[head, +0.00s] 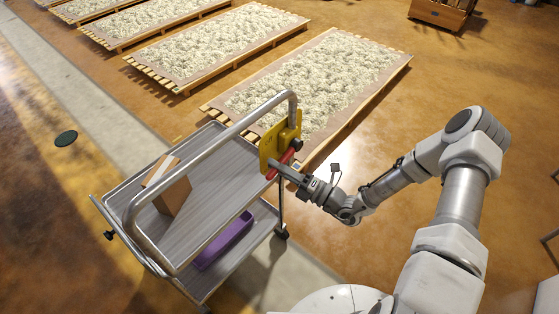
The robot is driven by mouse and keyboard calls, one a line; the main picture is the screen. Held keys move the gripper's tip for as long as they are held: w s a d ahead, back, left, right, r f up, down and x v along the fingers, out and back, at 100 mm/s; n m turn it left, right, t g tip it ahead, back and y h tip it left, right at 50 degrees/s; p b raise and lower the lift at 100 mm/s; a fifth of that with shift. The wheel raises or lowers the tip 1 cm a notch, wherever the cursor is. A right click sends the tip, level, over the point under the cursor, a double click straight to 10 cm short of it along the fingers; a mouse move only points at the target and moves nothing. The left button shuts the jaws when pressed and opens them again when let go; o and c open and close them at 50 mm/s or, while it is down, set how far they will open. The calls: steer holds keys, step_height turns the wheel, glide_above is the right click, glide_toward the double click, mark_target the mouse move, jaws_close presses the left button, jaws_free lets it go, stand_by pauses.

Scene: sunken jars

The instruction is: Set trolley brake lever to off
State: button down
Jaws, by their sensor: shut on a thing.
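A yellow plate (268,148) is fixed near the right end of the handle. The red brake lever (279,163) sits on the plate's right face, slanting down to the left, with a dark knob (297,144) by its upper end. My gripper (281,169) is at the red lever and shut on it. The fingers partly cover the lever, and any markings on the plate are too small to read.
A cardboard box (173,196) stands on the trolley's upper shelf and a purple tray (222,242) lies on the lower one. Wooden pallets with pale fleecy material (313,80) lie behind.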

steer(key=shift+s+a+r+m+t+p, duration=0.1)
steer(key=shift+r+m+t+p, duration=0.1)
steer(key=shift+r+m+p, duration=0.55)
steer(key=shift+s+r+m+t+p, duration=0.15)
steer(key=shift+r+m+p, duration=0.3)
steer(key=shift+m, duration=0.5)
steer(key=shift+w+t, duration=0.1)
steer(key=shift+t, duration=0.15)
steer(key=c, duration=0.7)
jaws_free()
steer(key=p+v, duration=0.1)
steer(key=v, duration=1.6)
steer(key=shift+d, duration=0.25)
steer(key=shift+r, duration=0.1)
